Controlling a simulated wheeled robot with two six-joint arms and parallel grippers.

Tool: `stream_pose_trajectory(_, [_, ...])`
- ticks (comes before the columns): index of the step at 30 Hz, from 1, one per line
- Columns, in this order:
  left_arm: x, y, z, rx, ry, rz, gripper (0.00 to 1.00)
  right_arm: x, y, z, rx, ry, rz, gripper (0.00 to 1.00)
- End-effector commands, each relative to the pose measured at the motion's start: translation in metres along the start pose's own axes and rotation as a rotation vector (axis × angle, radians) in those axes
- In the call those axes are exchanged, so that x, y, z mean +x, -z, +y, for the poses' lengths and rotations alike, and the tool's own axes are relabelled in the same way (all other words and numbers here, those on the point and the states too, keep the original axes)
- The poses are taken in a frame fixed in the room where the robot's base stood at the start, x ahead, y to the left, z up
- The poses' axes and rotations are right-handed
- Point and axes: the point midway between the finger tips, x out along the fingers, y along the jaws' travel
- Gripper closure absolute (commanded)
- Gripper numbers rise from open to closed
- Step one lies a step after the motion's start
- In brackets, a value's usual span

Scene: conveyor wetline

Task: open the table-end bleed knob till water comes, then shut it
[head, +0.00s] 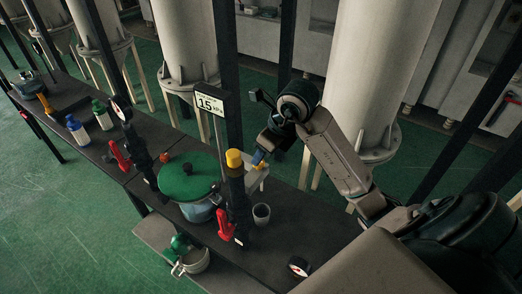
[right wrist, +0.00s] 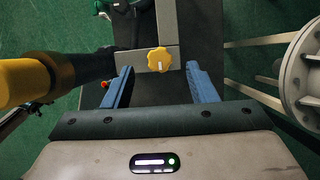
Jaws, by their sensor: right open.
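The yellow lobed bleed knob (right wrist: 159,59) sits on a grey bracket (right wrist: 137,64) in the right wrist view. My right gripper (right wrist: 160,88) is open. Its two blue fingers stand to either side of the knob, with a gap on each side, and nothing is between them but the knob ahead. No water shows at the knob. My left gripper is not in view.
A round green lid (head: 189,178), red-handled levers (head: 225,223) and a display reading 15 kPa (head: 210,104) are close by. A pot (head: 192,262) is on the lower shelf. Tall pale columns stand behind.

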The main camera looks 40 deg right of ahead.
Motion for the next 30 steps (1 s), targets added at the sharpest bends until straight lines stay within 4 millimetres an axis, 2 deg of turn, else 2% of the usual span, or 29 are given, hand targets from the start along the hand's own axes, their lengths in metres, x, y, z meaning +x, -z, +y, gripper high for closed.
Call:
stream_pose_trajectory(1, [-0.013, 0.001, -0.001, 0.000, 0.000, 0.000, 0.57, -0.018, -0.003, -0.001, -0.002, 0.005, 0.000, 0.48])
stream_pose_trajectory(3, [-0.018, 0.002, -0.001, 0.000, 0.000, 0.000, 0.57, -0.032, -0.002, -0.001, -0.002, 0.005, -0.001, 0.48])
stream_pose_trajectory(10, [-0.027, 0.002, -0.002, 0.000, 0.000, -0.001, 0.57, -0.062, -0.001, -0.001, -0.001, 0.003, -0.002, 0.48])
stream_pose_trajectory(15, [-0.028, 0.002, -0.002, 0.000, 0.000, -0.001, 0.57, -0.069, -0.001, 0.000, 0.000, 0.001, -0.001, 0.48])
stream_pose_trajectory(30, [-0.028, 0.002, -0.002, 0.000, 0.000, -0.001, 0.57, -0.069, -0.001, 0.000, 0.000, 0.001, -0.001, 0.48])
